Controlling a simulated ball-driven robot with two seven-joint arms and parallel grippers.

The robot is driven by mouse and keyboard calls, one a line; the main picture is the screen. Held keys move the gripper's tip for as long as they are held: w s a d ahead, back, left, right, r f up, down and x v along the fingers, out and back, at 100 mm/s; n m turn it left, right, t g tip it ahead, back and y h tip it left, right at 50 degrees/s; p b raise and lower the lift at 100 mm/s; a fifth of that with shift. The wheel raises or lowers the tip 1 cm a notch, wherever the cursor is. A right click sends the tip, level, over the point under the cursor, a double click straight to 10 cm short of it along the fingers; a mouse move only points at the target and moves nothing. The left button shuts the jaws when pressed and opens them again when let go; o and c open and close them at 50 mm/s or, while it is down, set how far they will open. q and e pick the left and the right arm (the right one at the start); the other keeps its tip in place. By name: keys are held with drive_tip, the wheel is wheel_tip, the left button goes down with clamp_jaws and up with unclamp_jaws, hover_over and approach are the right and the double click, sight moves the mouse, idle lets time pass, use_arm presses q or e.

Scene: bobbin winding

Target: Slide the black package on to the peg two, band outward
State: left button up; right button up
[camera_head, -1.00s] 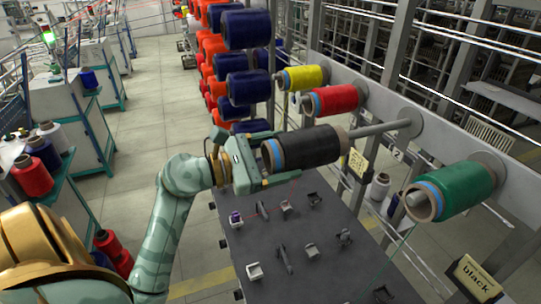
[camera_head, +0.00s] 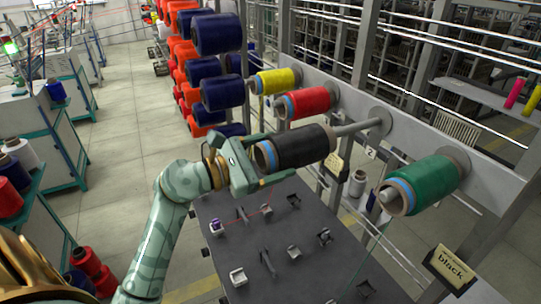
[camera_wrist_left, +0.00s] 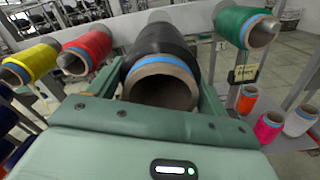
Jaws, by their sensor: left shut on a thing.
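The black package (camera_head: 300,146) is a dark cone of yarn with a blue band (camera_head: 268,157) at its near end, facing away from the rack. My left gripper (camera_head: 262,162) is shut on that near end, with a finger on either side in the left wrist view (camera_wrist_left: 163,95). The grey peg two (camera_head: 357,128) runs from its round base on the rack to the package's far end, in line with it. The overlap of peg and package is hidden; no peg tip shows inside the hollow core (camera_wrist_left: 160,92). My right gripper is not in view.
Red (camera_head: 308,102) and yellow (camera_head: 276,81) packages sit on pegs beyond, and a green package (camera_head: 425,184) sits on the nearer peg. A dark panel with small fittings (camera_head: 275,235) lies below. A sign reading "black" (camera_head: 452,268) hangs at lower right.

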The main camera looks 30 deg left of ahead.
use_arm(q)
drive_tip(key=shift+p+x, duration=0.55)
drive_tip(key=shift+x, duration=2.4)
drive_tip(key=shift+x, duration=1.05)
drive_tip(key=shift+p+x, duration=0.35)
drive_tip(key=shift+x, duration=1.6)
drive_tip(key=shift+r, duration=0.1)
drive_tip(key=shift+x, duration=1.75)
drive_tip(key=shift+f, duration=0.5)
